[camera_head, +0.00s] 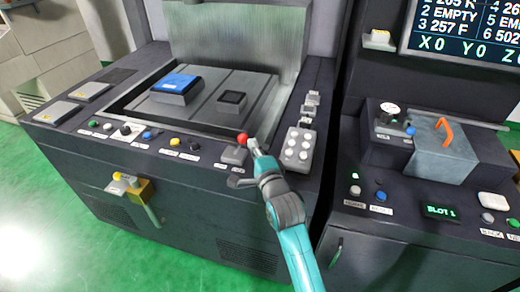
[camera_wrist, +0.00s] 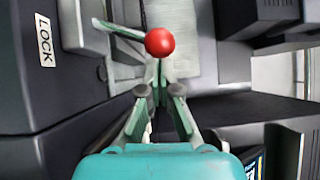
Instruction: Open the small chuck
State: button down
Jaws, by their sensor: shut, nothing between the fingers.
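A red ball knob (camera_head: 243,138) stands at the front right of the machine's worktop, right at the tip of my gripper (camera_head: 253,148). In the wrist view the red knob (camera_wrist: 160,41) sits just beyond my gripper's fingertips (camera_wrist: 158,72), which are together with nothing between them. I cannot tell whether they touch the knob. A pale green rod (camera_wrist: 118,29) runs up to the knob from the left. A small dark square block (camera_head: 232,99), possibly the small chuck, sits on the grey bed right of a larger blue-topped block (camera_head: 176,87).
A grey keypad with white buttons (camera_head: 298,146) stands close right of my gripper. A row of buttons and knobs (camera_head: 150,134) lines the front edge to the left. A LOCK label (camera_wrist: 45,39) shows in the wrist view. A second console has an orange handle (camera_head: 445,131).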

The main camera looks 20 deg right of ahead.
dwell(0.4)
jog(key=shift+w+a+r+n, duration=0.15)
jog(key=shift+r+n, duration=0.05)
jog(key=shift+n, duration=0.1)
jog(key=shift+a+r, duration=0.1)
jog(key=shift+w+a+r+n+g, duration=0.45)
jog(key=shift+a+r+n+g, duration=0.2)
jog(key=shift+n+g, duration=0.15)
jog(key=w+a+n+g, duration=0.1)
jog(key=w+a+r+n+g+h, duration=0.1)
jog(key=n, duration=0.1)
jog(key=shift+a+r, duration=0.15)
jog(key=shift+a, duration=0.25)
jog(key=shift+w+a+n+g+h, duration=0.7)
jog(key=shift+w+a+n+g, duration=0.1)
jog(key=shift+a+g, duration=0.25)
